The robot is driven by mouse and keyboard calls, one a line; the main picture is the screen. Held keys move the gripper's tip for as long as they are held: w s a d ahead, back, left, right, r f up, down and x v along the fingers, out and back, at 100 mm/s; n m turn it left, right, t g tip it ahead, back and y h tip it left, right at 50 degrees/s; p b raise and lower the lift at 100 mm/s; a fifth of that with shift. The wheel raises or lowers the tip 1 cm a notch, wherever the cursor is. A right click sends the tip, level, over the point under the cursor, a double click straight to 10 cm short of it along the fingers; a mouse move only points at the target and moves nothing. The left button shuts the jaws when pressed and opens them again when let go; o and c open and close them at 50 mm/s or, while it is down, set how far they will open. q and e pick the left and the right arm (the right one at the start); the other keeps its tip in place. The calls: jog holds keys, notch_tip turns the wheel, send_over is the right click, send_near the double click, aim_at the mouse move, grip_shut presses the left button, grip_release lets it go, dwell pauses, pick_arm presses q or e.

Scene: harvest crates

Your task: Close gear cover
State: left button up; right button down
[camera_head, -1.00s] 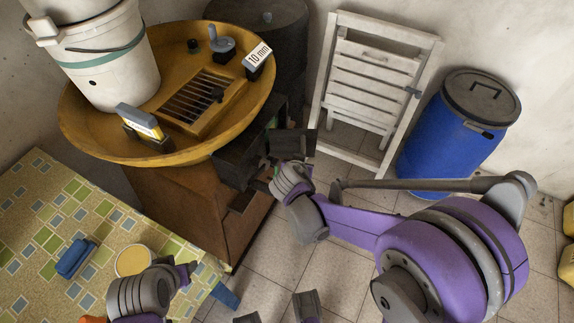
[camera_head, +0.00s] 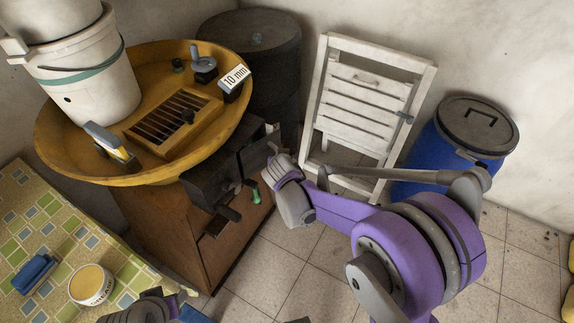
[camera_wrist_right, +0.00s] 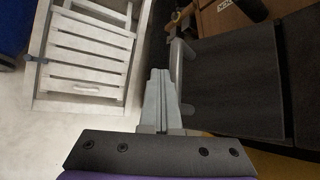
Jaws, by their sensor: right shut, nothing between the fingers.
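The gear cover appears to be the dark flat panel (camera_wrist_right: 235,85) filling the right of the right wrist view, with a grey bar handle along its left edge. In the head view the dark gear box (camera_head: 210,185) sits on the side of the mill below the yellow bowl; the cover's exact angle is hard to tell there. My right gripper (camera_wrist_right: 160,80) is shut and empty, its fingertips just left of the handle; I cannot tell whether they touch. In the head view the right gripper (camera_head: 271,148) is beside the box, partly hidden. Only my left wrist shows at the bottom edge; its fingers are not visible.
The yellow bowl (camera_head: 60,150) holds a white bucket (camera_head: 90,85). A white folding chair (camera_head: 365,95), a blue drum (camera_head: 425,160) and a dark barrel (camera_head: 260,60) stand behind. Tiled floor is open at right.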

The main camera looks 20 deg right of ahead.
pick_arm(q)
jog(key=shift+f, duration=0.1)
pick_arm(e)
jog(key=shift+w, duration=1.4)
jog(key=shift+r, duration=0.1)
